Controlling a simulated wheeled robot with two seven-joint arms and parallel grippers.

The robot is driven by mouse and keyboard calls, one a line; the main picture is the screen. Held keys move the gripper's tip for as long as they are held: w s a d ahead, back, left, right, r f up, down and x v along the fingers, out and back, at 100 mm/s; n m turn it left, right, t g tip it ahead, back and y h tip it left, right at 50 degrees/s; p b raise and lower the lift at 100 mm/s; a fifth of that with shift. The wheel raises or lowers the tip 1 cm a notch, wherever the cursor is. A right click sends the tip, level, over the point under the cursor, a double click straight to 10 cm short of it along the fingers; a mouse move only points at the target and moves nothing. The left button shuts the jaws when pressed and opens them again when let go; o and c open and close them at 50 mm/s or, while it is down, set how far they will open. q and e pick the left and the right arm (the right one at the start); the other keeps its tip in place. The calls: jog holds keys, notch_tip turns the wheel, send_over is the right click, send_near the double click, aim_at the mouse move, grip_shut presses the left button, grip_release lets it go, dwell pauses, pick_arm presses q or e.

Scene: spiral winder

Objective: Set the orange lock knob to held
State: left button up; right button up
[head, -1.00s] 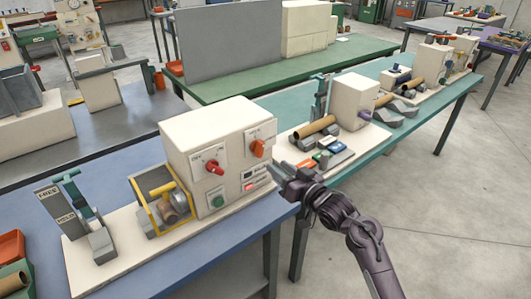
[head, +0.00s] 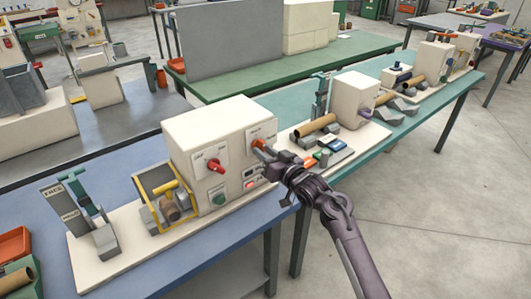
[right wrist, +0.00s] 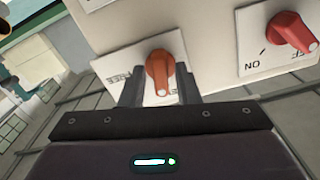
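The orange lock knob (head: 257,143) is on the front of the white control box (head: 210,125) in the head view. In the right wrist view the orange knob (right wrist: 159,70) sits on a white label plate, its pale-tipped end pointing down in the picture. Lettering like FREE shows upside down left of it; the rest of the label is hidden. My right gripper (head: 264,152) is at the knob. Its two fingers (right wrist: 162,85) stand either side of the knob, very close; I cannot tell whether they press on it. My left gripper is not in view.
A red ON/OFF knob (head: 216,165) is beside the orange one, and a green button (head: 219,198) is below. A yellow-framed winder (head: 168,204) and a lever stand (head: 92,220) are left of the box. A similar station stands to the right.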

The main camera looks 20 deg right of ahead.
grip_shut()
jog(key=n+b, duration=0.1)
jog(key=n, duration=0.2)
jog(key=shift+o, duration=1.1)
grip_release()
